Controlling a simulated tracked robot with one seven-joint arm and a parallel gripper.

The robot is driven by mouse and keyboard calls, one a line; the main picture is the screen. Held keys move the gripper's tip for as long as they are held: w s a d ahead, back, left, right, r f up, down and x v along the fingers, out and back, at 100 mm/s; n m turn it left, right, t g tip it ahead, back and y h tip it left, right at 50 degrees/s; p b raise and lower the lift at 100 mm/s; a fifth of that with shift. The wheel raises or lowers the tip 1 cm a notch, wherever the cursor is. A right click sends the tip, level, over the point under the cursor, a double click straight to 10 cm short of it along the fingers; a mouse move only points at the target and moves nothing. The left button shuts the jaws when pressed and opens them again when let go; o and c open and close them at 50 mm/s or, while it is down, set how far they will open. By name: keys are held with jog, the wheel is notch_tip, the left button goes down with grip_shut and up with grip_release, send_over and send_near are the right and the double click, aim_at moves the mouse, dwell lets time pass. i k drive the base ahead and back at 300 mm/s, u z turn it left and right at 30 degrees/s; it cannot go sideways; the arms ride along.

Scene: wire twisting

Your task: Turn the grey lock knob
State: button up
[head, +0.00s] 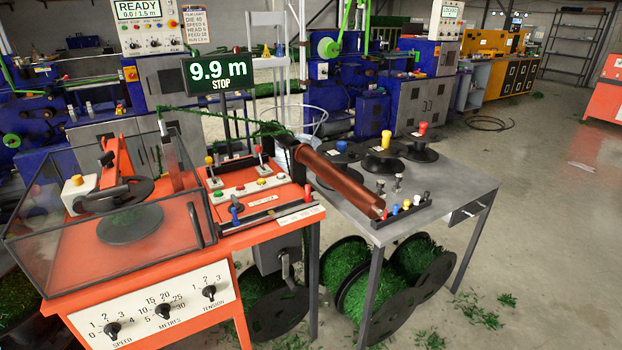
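I cannot single out the grey lock knob with certainty. Two small grey-topped knobs (389,184) stand upright on the grey metal table (455,180), in front of the black spools. A black rack (402,216) at the table's front edge holds several small knobs, coloured blue, yellow and white, with a greyish one (427,196) at its right end. A copper-brown tube (340,179) slants down over the table, its lower end close to the rack's left end, and hides part of the tabletop. I cannot make out my gripper's fingers anywhere in the head view.
An orange machine (245,236) on the left carries levers, buttons and a clear guard box (110,265). Its display (217,72) reads 9.9 m, STOP. Green wire (232,118) runs above it. Several black spools (386,160) stand on the table. Open floor lies right.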

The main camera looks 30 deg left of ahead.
aim_at(235, 203)
jog(key=z, duration=1.55)
jog(key=i, duration=0.1)
jog(key=u, duration=3.45)
jog(key=k, duration=0.85)
jog(key=u, duration=0.15)
jog(key=i, duration=0.9)
jog(key=z, duration=0.05)
